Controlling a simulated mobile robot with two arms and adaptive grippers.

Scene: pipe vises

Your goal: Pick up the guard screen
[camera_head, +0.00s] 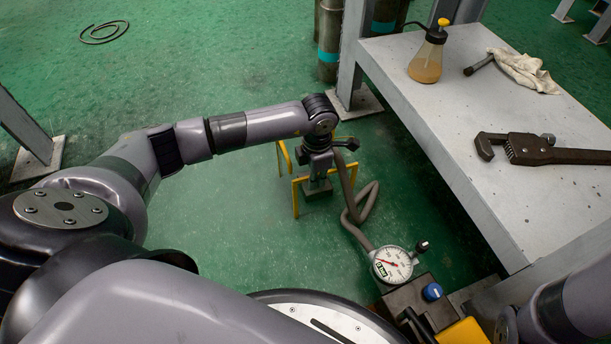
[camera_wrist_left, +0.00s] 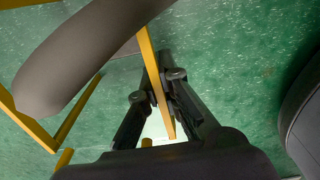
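The guard screen (camera_head: 296,197) is a yellow frame standing on the green floor, left of the grey bench. My left gripper (camera_head: 318,184) points down at its top bar and hides part of the frame. In the left wrist view, a yellow bar of the guard screen (camera_wrist_left: 154,75) runs between the fingers of my left gripper (camera_wrist_left: 157,82), which close in on both sides of it. The rest of the frame shows at the left of that view, partly behind a grey hose. My right gripper is out of view; only part of that arm shows at the lower right.
A grey hose (camera_head: 352,205) runs close beside the frame to a pressure gauge (camera_head: 391,264). The bench (camera_head: 440,117) holds a sprayer bottle (camera_head: 427,60), a rag (camera_head: 525,70) and a pipe wrench (camera_head: 545,150). Floor left of the frame is clear.

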